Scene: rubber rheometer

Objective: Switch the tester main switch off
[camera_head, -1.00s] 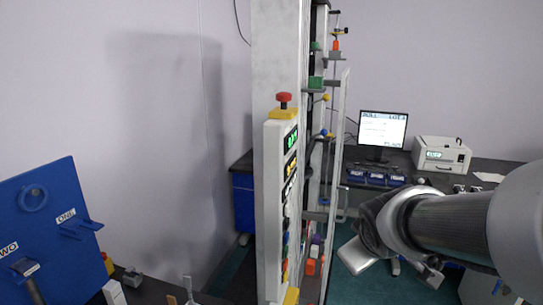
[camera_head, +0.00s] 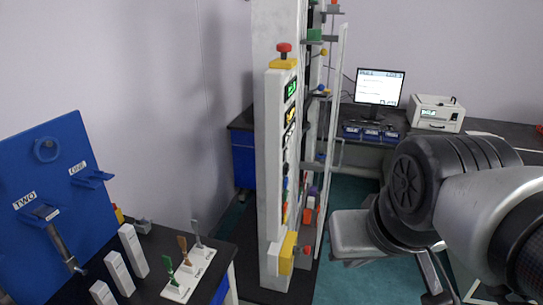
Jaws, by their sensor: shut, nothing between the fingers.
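The tester (camera_head: 275,160) is a tall pale column with a narrow control panel facing right. On its lower part is a yellow block (camera_head: 288,253) with a red knob (camera_head: 306,250) on its right side, which looks like the main switch. Its on or off position is too small to tell. A red mushroom button (camera_head: 284,48) on a yellow base tops the panel. Green and yellow displays (camera_head: 291,91) are lit on the panel. My arm fills the right side, clear of the panel. I cannot make out my gripper's fingers.
A blue board (camera_head: 90,215) with hung tools stands at left, beside a dark table (camera_head: 150,285) holding white blocks and small coloured-handled tools. At the back, a bench holds a lit monitor (camera_head: 380,88) and a white instrument (camera_head: 436,113).

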